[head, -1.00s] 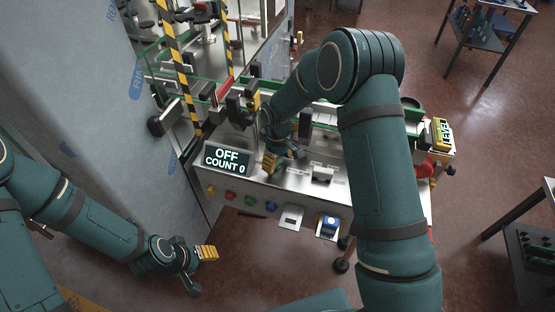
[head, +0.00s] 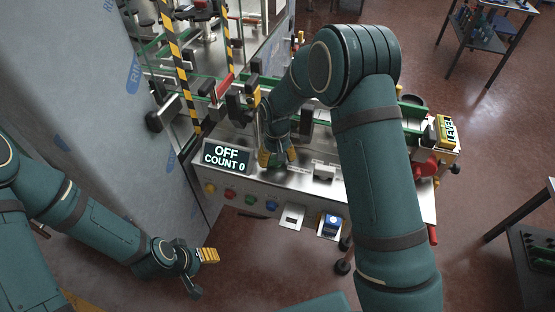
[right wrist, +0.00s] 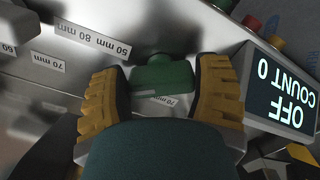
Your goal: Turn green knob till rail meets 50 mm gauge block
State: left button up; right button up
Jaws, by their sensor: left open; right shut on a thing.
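The green knob (right wrist: 165,75) shows in the right wrist view between the yellow-padded fingers of my right gripper (right wrist: 163,98), which is shut on it. In the head view my right gripper (head: 278,158) points down at the steel machine top, and the knob is hidden there. A label reading 50 mm (right wrist: 112,43) lies beside the knob in the right wrist view. I cannot make out the 50 mm gauge block itself. Green rails (head: 415,126) run along the machine behind my right arm, which partly hides them. My left gripper (head: 202,274) is open and empty, low at the left.
A display (head: 226,157) reads OFF, COUNT 0. Coloured buttons (head: 230,194) line the machine's front. A pale block (head: 324,171) stands right of my right gripper. A yellow LEVEL device (head: 447,130) sits at the right end. A wrapped panel (head: 90,120) stands left; floor in front is free.

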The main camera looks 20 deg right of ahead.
jog(key=m, duration=0.2)
jog(key=shift+w+a+m, duration=0.1)
jog(key=shift+m, duration=0.3)
jog(key=shift+a+m, duration=0.1)
jog(key=shift+m, duration=1.8)
jog(key=o, duration=1.2)
jog(key=shift+r, duration=0.1)
jog(key=shift+r, duration=0.1)
jog(key=shift+w+r, duration=0.1)
jog(key=shift+r, duration=0.15)
notch_tip(320, 180, up, 7)
jog(key=shift+r, duration=0.1)
